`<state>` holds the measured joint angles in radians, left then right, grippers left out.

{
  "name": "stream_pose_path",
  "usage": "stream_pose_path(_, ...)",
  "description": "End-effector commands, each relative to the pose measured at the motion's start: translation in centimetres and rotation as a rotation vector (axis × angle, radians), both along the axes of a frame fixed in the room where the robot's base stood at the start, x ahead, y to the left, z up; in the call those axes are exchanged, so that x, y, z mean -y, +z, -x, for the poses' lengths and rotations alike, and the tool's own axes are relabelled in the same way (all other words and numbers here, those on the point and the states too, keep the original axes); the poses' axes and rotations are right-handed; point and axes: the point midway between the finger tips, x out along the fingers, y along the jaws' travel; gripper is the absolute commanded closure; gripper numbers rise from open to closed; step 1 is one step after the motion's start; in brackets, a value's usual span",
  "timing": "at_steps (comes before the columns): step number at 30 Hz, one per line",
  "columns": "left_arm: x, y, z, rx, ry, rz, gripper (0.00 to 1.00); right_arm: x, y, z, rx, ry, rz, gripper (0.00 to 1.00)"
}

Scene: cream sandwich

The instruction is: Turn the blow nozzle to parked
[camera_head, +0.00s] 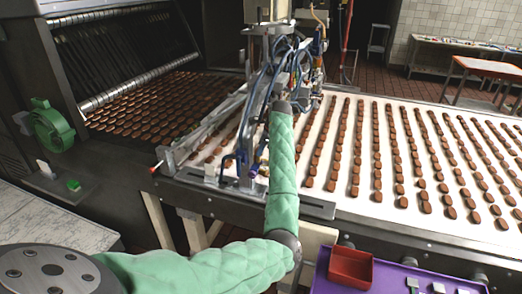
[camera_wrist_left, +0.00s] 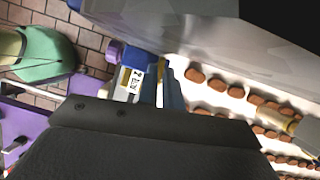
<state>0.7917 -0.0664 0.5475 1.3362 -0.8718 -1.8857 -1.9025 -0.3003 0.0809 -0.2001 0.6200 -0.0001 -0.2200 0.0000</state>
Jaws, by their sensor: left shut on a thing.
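The blow nozzle appears to be the blue piece (camera_wrist_left: 150,68) with a purple knob (camera_wrist_left: 116,52) and a white lettered label in the left wrist view. In the head view the purple knob (camera_head: 252,173) shows low on the blue-hosed assembly over the belt. My left gripper (camera_wrist_left: 165,95) is shut on a part there, apparently the nozzle; the dark jaw hides the grip itself. The nozzle's exact angle is hard to tell. My right gripper is not in view.
The white conveyor belt (camera_head: 335,205) carries rows of brown biscuits to the right. Blue hoses and a metal frame (camera_head: 275,40) crowd my left wrist. A red bin (camera_head: 350,268) stands on a purple tray (camera_head: 390,277) at the front. A green handwheel (camera_head: 50,127) is on the left machine.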

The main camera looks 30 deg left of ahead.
Motion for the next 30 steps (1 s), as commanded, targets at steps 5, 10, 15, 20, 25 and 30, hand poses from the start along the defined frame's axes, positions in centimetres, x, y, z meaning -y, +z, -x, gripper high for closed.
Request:
stream_pose_path(5,0.0,0.0,0.0,0.0,0.0,0.0,1.0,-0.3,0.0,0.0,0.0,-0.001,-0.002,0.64)
stream_pose_path(10,0.0,0.0,0.0,0.0,0.0,0.0,1.0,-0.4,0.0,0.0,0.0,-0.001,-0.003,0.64)
stream_pose_path(15,0.0,0.0,0.0,0.0,0.0,0.0,0.73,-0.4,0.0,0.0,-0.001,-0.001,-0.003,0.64)
stream_pose_path(20,0.0,0.0,0.0,0.0,0.0,0.0,0.64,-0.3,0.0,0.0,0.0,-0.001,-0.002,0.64)
stream_pose_path(25,0.0,0.0,0.0,0.0,0.0,0.0,0.64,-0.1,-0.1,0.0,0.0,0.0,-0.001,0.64)
stream_pose_path(30,0.4,1.0,-0.2,0.002,0.001,-0.002,0.64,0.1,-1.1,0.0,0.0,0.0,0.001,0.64)
